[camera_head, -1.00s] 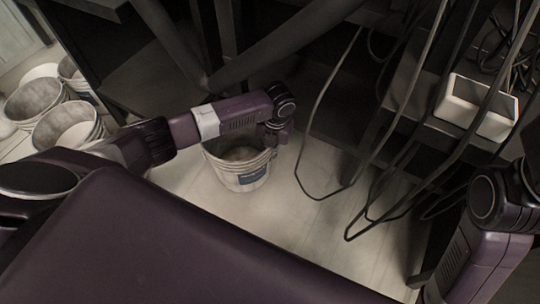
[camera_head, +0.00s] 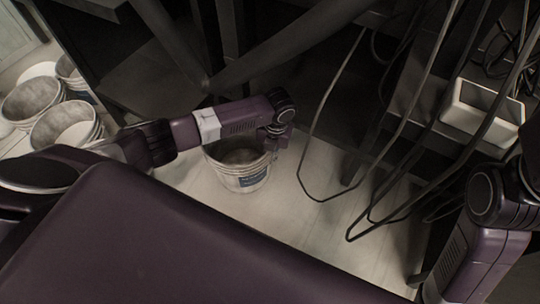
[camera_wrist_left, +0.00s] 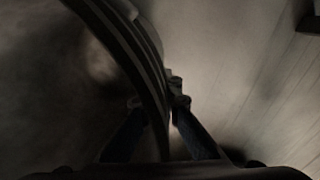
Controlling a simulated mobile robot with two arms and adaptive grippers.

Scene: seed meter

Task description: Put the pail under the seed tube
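The pail (camera_head: 240,172) is a white bucket with a blue label, on the pale floor in the middle of the head view. My left gripper (camera_head: 272,146) is at its right rim, mostly hidden under its own wrist. In the left wrist view the pail's ribbed wall (camera_wrist_left: 130,45) runs between the two fingers of the left gripper (camera_wrist_left: 160,99), one inside and one outside, and they appear closed on it. Several dark tubes hang right of the pail; I cannot tell which is the seed tube (camera_head: 318,125). My right gripper is out of view.
Several other white buckets (camera_head: 66,122) stand at the far left. A dark machine frame (camera_head: 285,45) is behind the pail. A white box (camera_head: 482,112) sits at the right among hanging cables. Bare floor (camera_head: 290,225) lies in front and to the right of the pail.

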